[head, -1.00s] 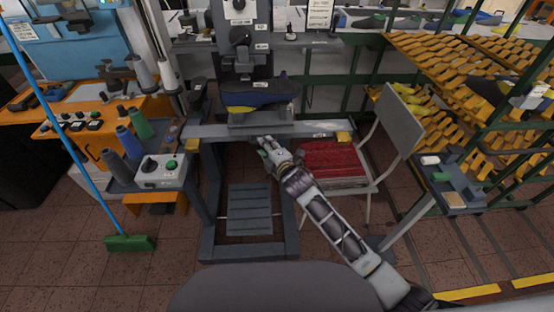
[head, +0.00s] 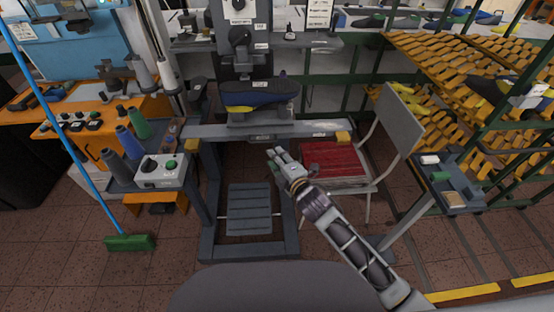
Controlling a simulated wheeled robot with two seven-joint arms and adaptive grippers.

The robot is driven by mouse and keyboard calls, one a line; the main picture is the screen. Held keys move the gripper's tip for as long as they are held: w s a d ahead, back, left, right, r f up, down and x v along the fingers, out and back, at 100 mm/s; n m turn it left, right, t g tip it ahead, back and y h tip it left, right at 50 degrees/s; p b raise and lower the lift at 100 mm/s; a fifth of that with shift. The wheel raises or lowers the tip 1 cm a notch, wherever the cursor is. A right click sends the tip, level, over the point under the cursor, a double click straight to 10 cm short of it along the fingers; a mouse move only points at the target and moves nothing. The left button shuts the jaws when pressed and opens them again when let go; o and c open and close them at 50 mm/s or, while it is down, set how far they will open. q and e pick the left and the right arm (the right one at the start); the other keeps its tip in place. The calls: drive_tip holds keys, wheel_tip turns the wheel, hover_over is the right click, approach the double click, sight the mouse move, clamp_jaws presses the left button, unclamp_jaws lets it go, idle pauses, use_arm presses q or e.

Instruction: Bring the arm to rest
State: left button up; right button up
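My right arm comes in from the lower right of the head view. Its gripper (head: 275,155) is in front of and a little below the machine's bench edge, apart from it. The fingers point up and left, and nothing is seen between them; they look spread apart. My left gripper does not show. A blue and yellow shoe piece (head: 256,99) sits on the grey machine (head: 240,50) above the bench (head: 225,131).
A foot pedal (head: 249,208) lies below. A control box (head: 162,170) and thread spools are on the left, with a broom (head: 130,242). Racks of yellow lasts (head: 440,60) fill the right.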

drive_tip(key=shift+m, duration=0.3)
idle(0.5)
